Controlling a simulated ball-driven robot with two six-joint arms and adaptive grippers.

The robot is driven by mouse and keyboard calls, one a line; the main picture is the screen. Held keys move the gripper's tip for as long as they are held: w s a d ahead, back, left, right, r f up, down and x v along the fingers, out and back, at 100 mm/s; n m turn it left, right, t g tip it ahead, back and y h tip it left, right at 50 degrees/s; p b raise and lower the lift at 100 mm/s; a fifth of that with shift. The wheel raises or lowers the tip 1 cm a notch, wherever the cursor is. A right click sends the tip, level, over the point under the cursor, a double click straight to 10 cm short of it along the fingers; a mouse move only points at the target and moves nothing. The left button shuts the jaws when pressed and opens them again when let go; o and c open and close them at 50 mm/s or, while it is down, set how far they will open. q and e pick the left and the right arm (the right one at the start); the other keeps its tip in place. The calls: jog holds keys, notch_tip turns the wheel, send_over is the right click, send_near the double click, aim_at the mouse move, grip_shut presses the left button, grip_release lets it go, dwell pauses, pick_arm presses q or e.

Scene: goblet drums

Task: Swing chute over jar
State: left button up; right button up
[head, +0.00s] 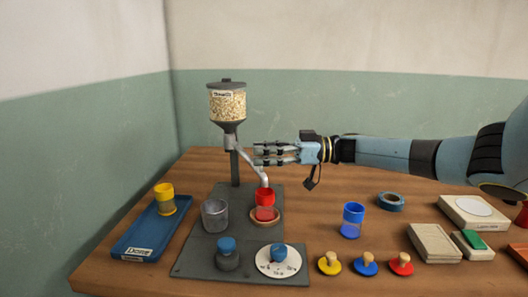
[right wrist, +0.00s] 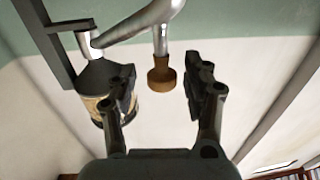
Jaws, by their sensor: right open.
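The hopper (head: 227,104) of pale grain stands on a grey post, and it also shows in the right wrist view (right wrist: 122,103). Its silver chute (head: 264,179) slopes down to the right, ending just above the red jar (head: 265,208) in the picture; I cannot tell whether it is exactly over it. The red jar stands on a round wooden coaster (head: 278,220). My right gripper (head: 256,154) is open at the chute. In the right wrist view, a brown knob (right wrist: 162,76) on the chute (right wrist: 135,27) sits between the fingertips, with gaps both sides. My left gripper is not in view.
A yellow jar (head: 165,199) stands on a blue tray (head: 130,240). A blue jar (head: 352,220), a blue ring (head: 391,201), pegged discs (head: 364,266) and boxes (head: 435,243) lie right.

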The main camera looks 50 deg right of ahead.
jog(key=v, duration=1.2)
dwell(0.3)
